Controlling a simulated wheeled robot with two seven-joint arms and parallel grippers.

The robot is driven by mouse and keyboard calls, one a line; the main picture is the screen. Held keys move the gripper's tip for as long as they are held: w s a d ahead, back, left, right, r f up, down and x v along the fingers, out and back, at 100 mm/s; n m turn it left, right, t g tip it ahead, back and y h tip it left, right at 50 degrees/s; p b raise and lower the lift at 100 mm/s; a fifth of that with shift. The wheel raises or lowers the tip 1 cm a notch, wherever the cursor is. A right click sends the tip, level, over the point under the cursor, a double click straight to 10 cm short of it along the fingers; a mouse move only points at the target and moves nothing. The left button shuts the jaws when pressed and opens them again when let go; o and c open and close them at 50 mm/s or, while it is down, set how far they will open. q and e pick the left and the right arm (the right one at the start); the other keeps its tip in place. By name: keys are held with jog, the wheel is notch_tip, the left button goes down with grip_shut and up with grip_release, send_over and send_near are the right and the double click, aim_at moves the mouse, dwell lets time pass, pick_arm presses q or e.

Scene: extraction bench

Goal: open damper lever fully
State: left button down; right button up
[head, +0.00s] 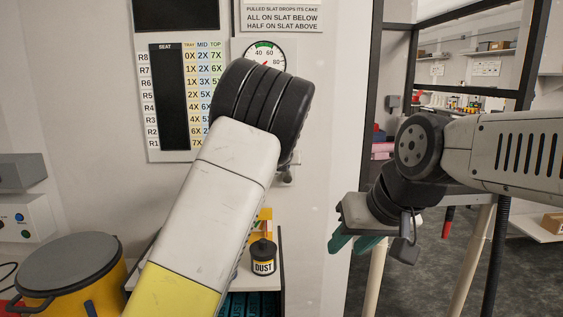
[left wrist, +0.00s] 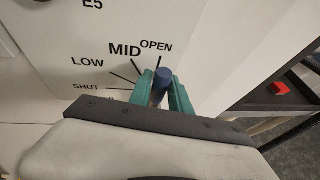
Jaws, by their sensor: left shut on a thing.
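The damper lever (left wrist: 164,77) shows a dark blue end in the left wrist view. It stands between the teal fingers of my left gripper (left wrist: 163,92), which is shut on it. The lever end is just below the OPEN mark (left wrist: 156,45), to the right of the MID, LOW and SHUT marks on the white plate (left wrist: 40,45). In the head view my left arm hides the lever and its gripper. My right gripper (head: 354,244) hangs at the right with its teal fingers apart and nothing between them.
A dial gauge (head: 264,52) and a slat chart (head: 186,85) are on the wall. A black DUST can (head: 263,258) stands on a low shelf. A yellow bin (head: 72,270) with a grey lid stands at lower left. A dark frame (head: 398,70) rises at the right.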

pick_arm(q)
jog(key=shift+d+f, duration=0.1)
jog(key=shift+d, duration=0.1)
dwell(0.4)
jog(key=c, duration=1.2)
grip_release()
jog(key=v, duration=0.8)
jog(key=shift+w, duration=0.1)
